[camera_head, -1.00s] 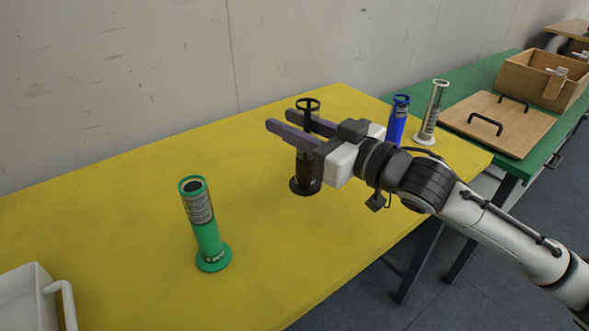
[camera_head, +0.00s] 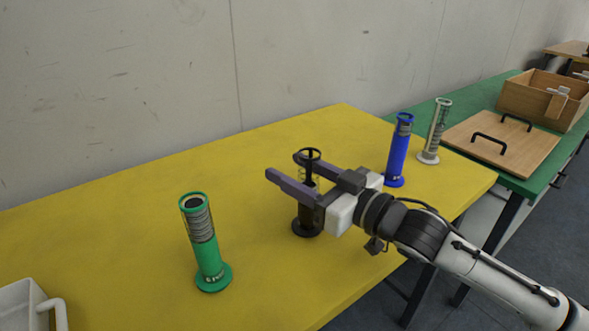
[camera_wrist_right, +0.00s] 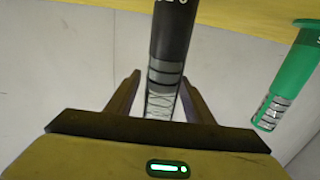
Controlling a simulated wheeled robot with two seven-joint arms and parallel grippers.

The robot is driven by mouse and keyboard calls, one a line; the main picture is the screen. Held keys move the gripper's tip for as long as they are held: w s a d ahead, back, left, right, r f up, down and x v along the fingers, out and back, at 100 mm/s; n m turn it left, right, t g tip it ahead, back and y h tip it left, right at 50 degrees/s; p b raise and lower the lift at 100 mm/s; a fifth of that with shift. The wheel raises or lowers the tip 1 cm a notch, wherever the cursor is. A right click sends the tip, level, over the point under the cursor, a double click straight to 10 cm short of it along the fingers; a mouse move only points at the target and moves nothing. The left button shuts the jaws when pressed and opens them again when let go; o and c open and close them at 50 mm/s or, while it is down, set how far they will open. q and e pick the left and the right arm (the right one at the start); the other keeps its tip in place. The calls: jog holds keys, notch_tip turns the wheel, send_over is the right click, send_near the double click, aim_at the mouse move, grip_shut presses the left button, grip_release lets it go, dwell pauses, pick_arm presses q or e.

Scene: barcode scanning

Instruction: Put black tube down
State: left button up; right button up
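The black tube (camera_head: 307,222) stands upright on the yellow table (camera_head: 130,230), its round base appearing to rest on the top. My right gripper (camera_head: 283,170) is open, with one finger on each side of the tube's upper part. In the right wrist view the tube (camera_wrist_right: 172,45) runs between the two fingers (camera_wrist_right: 160,92), with gaps visible on both sides. Part of the tube's middle is hidden behind the near finger in the head view. My left gripper is out of view.
A green tube (camera_head: 205,245) stands to the left and a blue tube (camera_head: 397,155) to the right. A white tube (camera_head: 434,130) stands beyond the blue one. A wooden lid (camera_head: 475,150) and box (camera_head: 515,95) are on the green table. A white container (camera_head: 20,305) is at lower left.

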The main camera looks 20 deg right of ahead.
jog(key=shift+r, duration=0.1)
jog(key=v, duration=1.2)
